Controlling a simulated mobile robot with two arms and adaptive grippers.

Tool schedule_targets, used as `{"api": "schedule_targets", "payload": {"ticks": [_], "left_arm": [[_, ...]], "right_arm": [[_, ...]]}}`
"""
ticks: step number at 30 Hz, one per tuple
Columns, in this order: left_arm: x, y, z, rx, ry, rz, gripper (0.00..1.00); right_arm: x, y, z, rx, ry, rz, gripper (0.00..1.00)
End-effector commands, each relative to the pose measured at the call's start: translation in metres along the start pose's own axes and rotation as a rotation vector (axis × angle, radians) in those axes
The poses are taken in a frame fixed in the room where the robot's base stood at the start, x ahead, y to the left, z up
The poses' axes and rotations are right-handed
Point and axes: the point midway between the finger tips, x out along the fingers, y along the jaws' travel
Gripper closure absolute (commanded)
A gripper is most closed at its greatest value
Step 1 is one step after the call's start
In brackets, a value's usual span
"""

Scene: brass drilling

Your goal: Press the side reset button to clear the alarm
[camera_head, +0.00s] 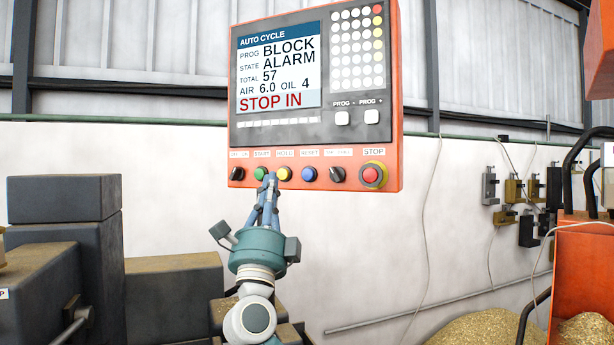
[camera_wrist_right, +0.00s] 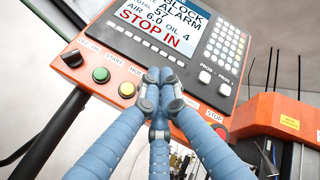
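The orange control panel (camera_head: 216,180) has a screen (camera_head: 279,66) reading BLOCK, ALARM and STOP IN. Its bottom row holds a blue RESET button (camera_head: 308,174), a yellow HOLD button (camera_head: 284,173), a green START button (camera_head: 260,173) and a red STOP button (camera_head: 370,174). My right gripper (camera_head: 270,180) points up at this row, its tips overlapping the space between START and HOLD. In the right wrist view its blue fingers (camera_wrist_right: 160,90) are drawn together with nothing between them, and they hide the RESET button. Contact with the panel cannot be told. My left gripper is not in view.
Black rotary knobs (camera_head: 337,174) sit beside the buttons. Dark machine blocks (camera_head: 65,198) stand at left. An orange bin (camera_head: 580,255) and a heap of brass chips (camera_head: 485,329) are at right. The space between the gripper and the bin looks clear.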

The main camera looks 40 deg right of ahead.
Motion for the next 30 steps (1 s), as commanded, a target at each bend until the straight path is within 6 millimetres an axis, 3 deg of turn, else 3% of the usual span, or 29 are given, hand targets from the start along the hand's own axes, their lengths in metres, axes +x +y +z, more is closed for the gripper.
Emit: {"api": "schedule_targets", "payload": {"ticks": [5,19,30], "left_arm": [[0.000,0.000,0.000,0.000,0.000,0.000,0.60],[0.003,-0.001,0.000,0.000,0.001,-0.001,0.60],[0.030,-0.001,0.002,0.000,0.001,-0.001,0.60]], "right_arm": [[0.019,-0.002,-0.019,0.060,0.094,0.026,1.00],[0.022,0.001,-0.024,0.067,0.106,0.031,1.00],[0.048,0.028,-0.050,0.062,0.106,0.030,1.00]]}}
